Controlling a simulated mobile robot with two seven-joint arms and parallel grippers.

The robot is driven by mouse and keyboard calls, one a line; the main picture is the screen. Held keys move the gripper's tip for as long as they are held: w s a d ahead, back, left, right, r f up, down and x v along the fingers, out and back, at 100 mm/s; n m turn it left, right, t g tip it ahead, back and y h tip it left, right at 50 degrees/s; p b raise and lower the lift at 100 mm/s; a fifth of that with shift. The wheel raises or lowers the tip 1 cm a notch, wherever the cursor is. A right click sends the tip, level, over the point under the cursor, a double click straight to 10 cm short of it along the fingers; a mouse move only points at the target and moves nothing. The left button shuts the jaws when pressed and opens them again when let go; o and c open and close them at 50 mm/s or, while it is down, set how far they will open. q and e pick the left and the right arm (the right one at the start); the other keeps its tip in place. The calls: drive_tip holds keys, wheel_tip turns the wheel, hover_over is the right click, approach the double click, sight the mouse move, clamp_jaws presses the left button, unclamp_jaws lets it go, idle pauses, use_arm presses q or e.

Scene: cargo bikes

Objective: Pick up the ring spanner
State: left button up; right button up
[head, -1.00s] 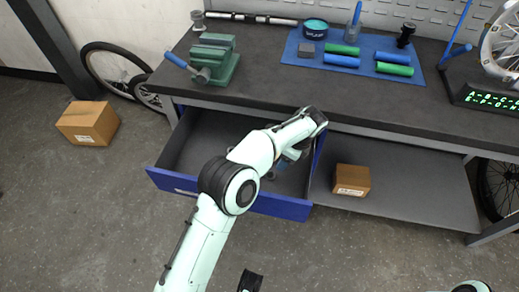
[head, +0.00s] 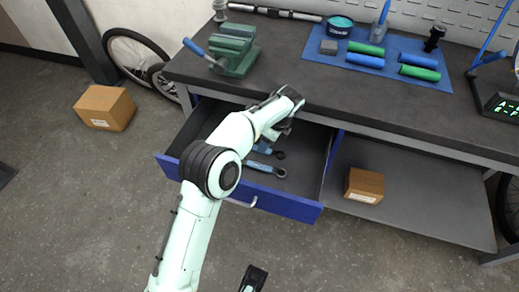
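A blue-handled spanner (head: 262,167) with a dark round end lies in the open blue drawer (head: 290,208), near its front. A second blue tool (head: 264,149) with a dark end lies just behind it. I cannot tell for sure which one is the ring spanner. My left arm reaches over the drawer. A dark piece at the bottom edge looks like part of my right gripper (head: 253,279).
The workbench (head: 330,92) carries a green vise (head: 236,50) and a blue mat (head: 325,60) with grips, a tin and small items. A cardboard box (head: 364,185) sits on the lower shelf. Another box (head: 105,108) stands on the floor at left, beside bicycle wheels.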

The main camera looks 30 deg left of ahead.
use_arm(q)
drive_tip(key=b+x, duration=0.1)
drive_tip(key=x, duration=0.3)
drive_tip(key=shift+a+f, duration=0.15)
drive_tip(key=shift+a, duration=0.05)
drive_tip(key=shift+a+f, duration=0.15)
drive_tip(key=shift+f, duration=0.3)
drive_tip(key=shift+r, duration=0.1)
clamp_jaws()
use_arm(e)
drive_tip(key=shift+s+d+f, duration=0.1)
drive_tip(key=shift+d+f, duration=0.1)
drive_tip(key=shift+f, duration=0.35)
drive_tip(key=shift+s+d+f, duration=0.1)
drive_tip(key=shift+d+f, duration=0.1)
drive_tip(key=shift+f, duration=0.35)
use_arm(q)
drive_tip(key=shift+r, duration=0.1)
use_arm(e)
drive_tip(key=shift+r, duration=0.1)
